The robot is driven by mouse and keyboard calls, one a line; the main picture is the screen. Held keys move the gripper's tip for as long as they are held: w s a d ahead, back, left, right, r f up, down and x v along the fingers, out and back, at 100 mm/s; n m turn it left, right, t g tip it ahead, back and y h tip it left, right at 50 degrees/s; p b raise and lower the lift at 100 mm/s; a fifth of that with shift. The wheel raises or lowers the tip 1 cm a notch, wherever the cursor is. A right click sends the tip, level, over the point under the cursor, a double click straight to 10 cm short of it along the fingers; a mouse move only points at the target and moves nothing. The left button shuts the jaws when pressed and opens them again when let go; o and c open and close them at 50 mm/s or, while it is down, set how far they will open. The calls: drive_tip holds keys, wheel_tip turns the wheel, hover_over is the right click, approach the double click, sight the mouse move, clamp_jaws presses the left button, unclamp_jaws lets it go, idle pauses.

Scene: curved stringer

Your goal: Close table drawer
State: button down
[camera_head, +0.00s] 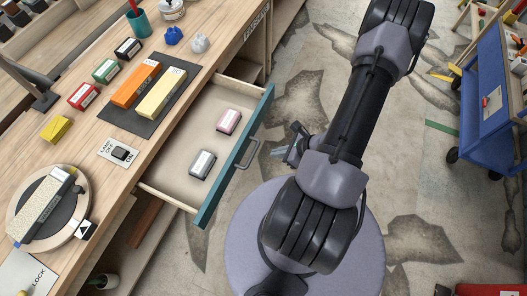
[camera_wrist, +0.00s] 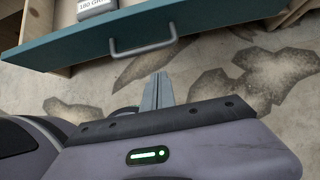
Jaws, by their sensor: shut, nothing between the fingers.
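The table drawer (camera_head: 206,146) is pulled out from the wooden table (camera_head: 85,165). It has a teal front panel (camera_head: 236,155) with a grey bar handle (camera_head: 248,153). A pink block (camera_head: 228,121) and a grey block (camera_head: 202,164) lie inside it. My gripper (camera_head: 287,154) is just to the right of the handle, apart from it, outside the drawer. In the wrist view the shut, empty fingers (camera_wrist: 157,92) point towards the handle (camera_wrist: 144,46), with a gap of floor showing between them. The teal front also shows in the wrist view (camera_wrist: 215,20).
On the tabletop are orange (camera_head: 136,84) and yellow (camera_head: 161,93) blocks on a dark mat, a lamp switch (camera_head: 119,153) and a round turntable (camera_head: 73,235). A blue cart (camera_head: 490,100) stands at the far right. Stained floor (camera_head: 300,95) lies open beside the drawer.

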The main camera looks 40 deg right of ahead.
drive_tip(key=w, duration=0.1)
drive_tip(key=w+a+f, duration=0.1)
drive_tip(key=w, duration=0.1)
drive_tip(key=w+a+b, duration=0.1)
drive_tip(key=shift+w+f, duration=0.3)
drive_tip(key=shift+f, duration=0.1)
drive_tip(key=shift+w, duration=0.1)
drive_tip(key=b, duration=0.2)
hover_over(200, 131)
drive_tip(key=shift+s+a, duration=0.1)
drive_tip(key=shift+s, duration=0.1)
drive_tip(key=shift+w, duration=0.1)
drive_tip(key=shift+r, duration=0.1)
